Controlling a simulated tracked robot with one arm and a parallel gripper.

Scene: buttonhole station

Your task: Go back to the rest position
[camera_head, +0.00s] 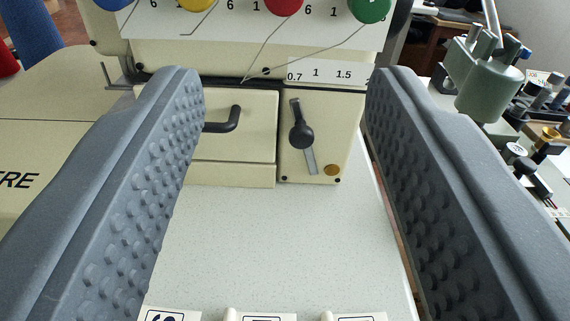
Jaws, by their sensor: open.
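My gripper (285,90) shows as two grey studded fingers, one at the left and one at the right of the picture. They are wide apart with nothing between them. Beyond the fingertips stands the cream buttonhole machine (235,175). Its front has a black handle (228,121) on a panel and a black lever (301,135) in a slot under a scale marked 0.7, 1 and 1.5. The left finger partly hides the panel's left side. Whether the gripper touches the machine cannot be told, but no contact shows.
Yellow (196,8), red (284,5) and green (370,8) knobs sit along the machine's top, with a blue one at left. The pale tabletop (280,240) in front is clear, except for labelled parts at the bottom edge. A grey-green device (486,80) and small items stand at right.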

